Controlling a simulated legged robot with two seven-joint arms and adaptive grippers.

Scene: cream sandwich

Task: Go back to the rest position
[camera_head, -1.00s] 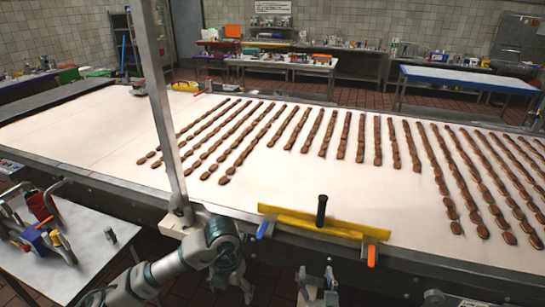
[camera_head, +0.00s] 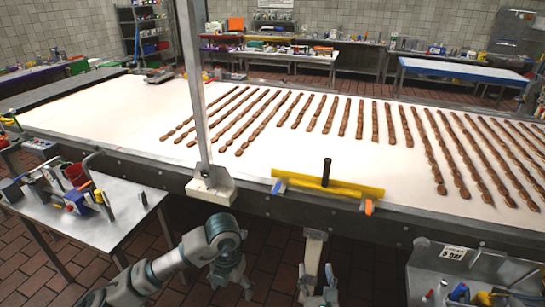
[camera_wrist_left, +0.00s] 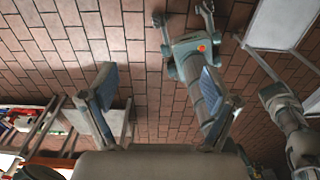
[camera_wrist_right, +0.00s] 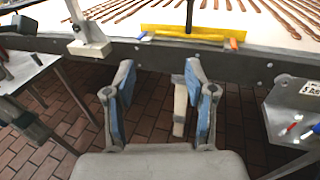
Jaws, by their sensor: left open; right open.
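My left gripper (camera_head: 230,280) is open and empty, low in front of the conveyor in the head view. Its blue-padded fingers (camera_wrist_left: 157,80) stand wide apart over the tiled floor in the left wrist view. My right gripper (camera_head: 317,272) is open and empty at the bottom middle of the head view, partly cut off. Neither gripper touches anything that I can see. The lower right arm is mostly out of the head view.
The white conveyor (camera_head: 110,118) carries several rows of brown bars (camera_head: 360,119). A yellow scraper (camera_head: 335,187) with a black handle lies on its near edge. A post with a white base (camera_head: 211,189) stands at that edge. A steel tool table (camera_head: 110,225) is left, a steel panel (camera_head: 475,270) right.

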